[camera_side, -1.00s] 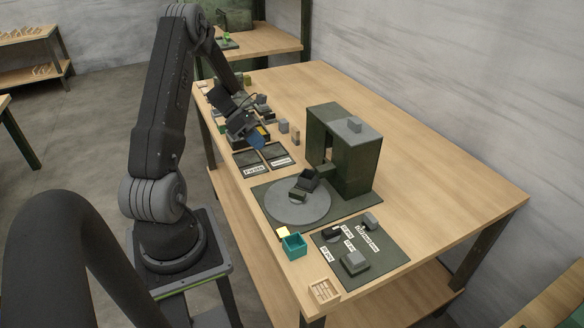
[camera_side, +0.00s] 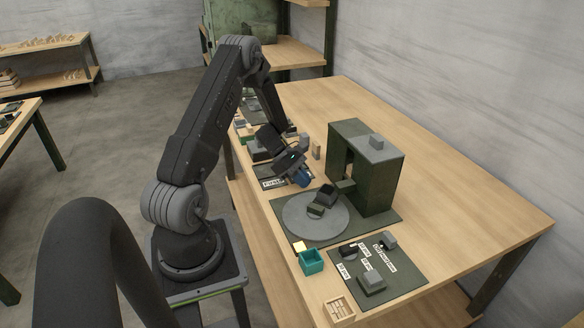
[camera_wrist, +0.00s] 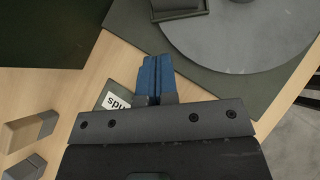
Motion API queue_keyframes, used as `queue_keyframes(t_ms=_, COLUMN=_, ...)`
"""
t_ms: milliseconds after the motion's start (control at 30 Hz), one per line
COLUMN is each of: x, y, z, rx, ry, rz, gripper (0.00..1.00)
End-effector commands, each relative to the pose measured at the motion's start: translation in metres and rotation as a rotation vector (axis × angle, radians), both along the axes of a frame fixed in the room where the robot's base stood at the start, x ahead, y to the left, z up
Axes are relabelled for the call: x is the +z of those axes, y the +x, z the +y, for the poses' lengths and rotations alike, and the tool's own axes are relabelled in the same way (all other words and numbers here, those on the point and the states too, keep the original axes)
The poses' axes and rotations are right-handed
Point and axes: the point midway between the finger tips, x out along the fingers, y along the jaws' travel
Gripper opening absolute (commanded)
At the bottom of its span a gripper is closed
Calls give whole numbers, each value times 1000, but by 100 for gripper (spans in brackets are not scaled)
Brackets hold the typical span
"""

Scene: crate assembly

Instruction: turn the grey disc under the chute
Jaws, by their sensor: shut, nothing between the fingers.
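The grey disc (camera_side: 298,226) lies flat on a dark mat on the table in the side view. A small dark open box (camera_side: 326,193) and a dark block (camera_side: 316,211) sit on its back part. The dark green chute housing (camera_side: 378,180) stands behind and to the right of the disc. My gripper (camera_side: 304,180) is above the table, just behind the disc's far left edge. Its blue fingers are pressed together and empty. In the wrist view the fingers (camera_wrist: 155,78) point toward the mat, and the disc (camera_wrist: 235,40) is at upper right, apart from them.
A teal bin (camera_side: 311,262) and a wooden tray (camera_side: 340,308) stand near the front edge. A labelled mat (camera_side: 405,283) with several small parts lies beside them. Small blocks (camera_side: 317,152) stand behind my gripper. The table's right side is clear.

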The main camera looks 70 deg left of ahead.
Motion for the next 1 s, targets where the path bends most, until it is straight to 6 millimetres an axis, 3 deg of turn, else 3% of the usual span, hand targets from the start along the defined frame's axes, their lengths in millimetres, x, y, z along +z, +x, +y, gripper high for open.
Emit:
queue_keyframes(t_ms=200, x=2, y=17, z=-21, rx=-3, ry=2, rz=-2, gripper=0)
queue_keyframes(t_ms=667, x=3, y=22, z=-26, rx=-3, ry=1, rz=-2, gripper=0)
queue_keyframes(t_ms=1000, x=2, y=41, z=-35, rx=-267, ry=1, rz=-3, gripper=0)
